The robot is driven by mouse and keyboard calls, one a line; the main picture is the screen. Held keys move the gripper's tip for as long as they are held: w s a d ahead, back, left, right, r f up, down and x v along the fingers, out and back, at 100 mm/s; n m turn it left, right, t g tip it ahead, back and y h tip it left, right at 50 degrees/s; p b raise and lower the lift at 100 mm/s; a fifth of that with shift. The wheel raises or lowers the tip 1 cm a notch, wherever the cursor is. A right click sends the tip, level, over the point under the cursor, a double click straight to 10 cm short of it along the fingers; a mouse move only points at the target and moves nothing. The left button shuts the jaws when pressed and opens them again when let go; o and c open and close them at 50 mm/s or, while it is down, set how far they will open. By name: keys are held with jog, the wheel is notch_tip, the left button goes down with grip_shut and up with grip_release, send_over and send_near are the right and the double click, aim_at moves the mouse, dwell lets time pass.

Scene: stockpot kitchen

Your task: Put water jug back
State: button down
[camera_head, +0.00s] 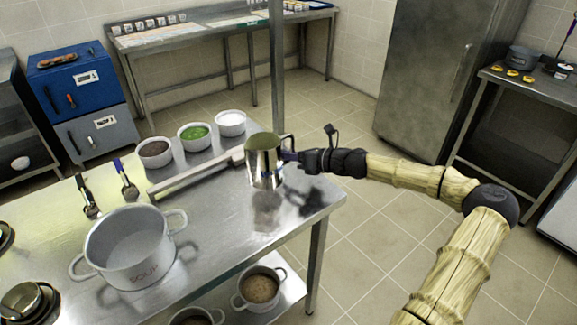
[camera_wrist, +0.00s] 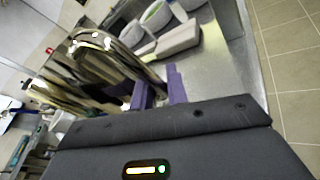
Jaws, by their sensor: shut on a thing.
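The metal water jug (camera_head: 263,162) is held upright near the right end of the steel table (camera_head: 222,235). Its reflection shows on the tabletop below it. I cannot tell whether its base touches the table. My gripper (camera_head: 290,156) is at the jug's right side, shut on its handle. In the wrist view, the purple fingers of my gripper (camera_wrist: 160,92) are beside the shiny jug (camera_wrist: 100,72). Part of the handle is hidden by the fingers.
A grey soup pot (camera_head: 128,250) stands at the table's front left. Three bowls, brown (camera_head: 155,153), green (camera_head: 194,137) and white (camera_head: 231,123), line the back behind a low metal ledge (camera_head: 195,176). Tabletop is clear below the jug.

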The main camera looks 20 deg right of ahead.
jog(key=shift+f, duration=1.8)
jog(key=shift+f, duration=0.1)
jog(key=c, duration=1.4)
grip_release()
jog(key=shift+o, duration=0.2)
jog(key=v, duration=1.2)
jog(key=shift+a, duration=0.2)
jog(key=shift+d, duration=0.15)
